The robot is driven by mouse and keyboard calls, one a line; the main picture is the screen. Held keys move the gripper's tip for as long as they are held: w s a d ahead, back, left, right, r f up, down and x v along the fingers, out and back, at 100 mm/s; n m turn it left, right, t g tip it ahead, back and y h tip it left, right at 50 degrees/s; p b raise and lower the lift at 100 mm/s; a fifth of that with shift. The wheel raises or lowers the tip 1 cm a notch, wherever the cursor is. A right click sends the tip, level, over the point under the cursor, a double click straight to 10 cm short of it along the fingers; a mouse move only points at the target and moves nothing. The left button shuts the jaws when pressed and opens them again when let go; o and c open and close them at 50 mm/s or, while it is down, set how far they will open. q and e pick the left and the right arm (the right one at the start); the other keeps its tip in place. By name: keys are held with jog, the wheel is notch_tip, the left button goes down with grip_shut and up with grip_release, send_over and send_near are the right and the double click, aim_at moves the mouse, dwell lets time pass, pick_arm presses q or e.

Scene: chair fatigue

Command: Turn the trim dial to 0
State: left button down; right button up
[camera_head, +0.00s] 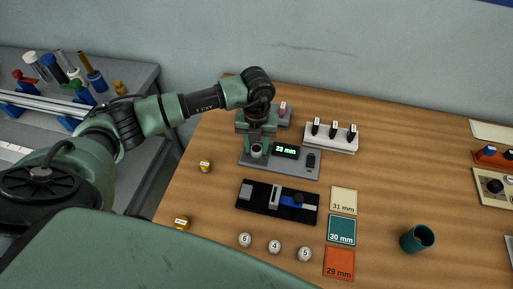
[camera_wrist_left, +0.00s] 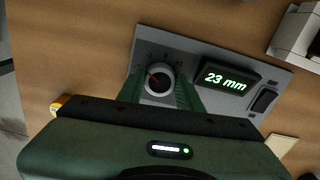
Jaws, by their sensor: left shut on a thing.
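The trim dial (camera_wrist_left: 159,78) is a round knob with a pale rim, on a grey panel (camera_wrist_left: 190,47). A reddish mark on its face points to the upper left in the wrist view. In the head view my left gripper (camera_head: 257,148) is at the panel's left end. The display (camera_wrist_left: 227,78) on the panel reads 23 mm. My right gripper is not in view.
A black rocker switch (camera_head: 311,160) sits right of the display. A white switch block (camera_head: 331,137) stands behind. A black slide fixture (camera_head: 250,206) lies in front, with numbered balls and coloured mm cards nearby. A teal cup (camera_head: 417,239) stands at right. Wood right of the cards is mostly clear.

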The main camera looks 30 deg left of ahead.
aim_at(257, 148)
pick_arm(q)
jog(key=m+b, duration=0.5)
jog(key=m, duration=0.1)
jog(key=shift+w+f+m, duration=0.1)
jog(key=shift+f+m, duration=0.05)
jog(key=shift+m, duration=0.15)
jog(key=m+b, duration=0.2)
jog(key=m, duration=0.1)
jog(key=shift+m+b, duration=0.95)
jog(key=shift+m, duration=0.25)
jog(key=shift+r, duration=0.2)
jog(key=c, duration=0.9)
grip_release()
jog(key=shift+c, duration=0.2)
notch_tip(257, 148, up, 8)
jog(key=shift+f+b, duration=0.1)
jog(key=shift+b, duration=0.3)
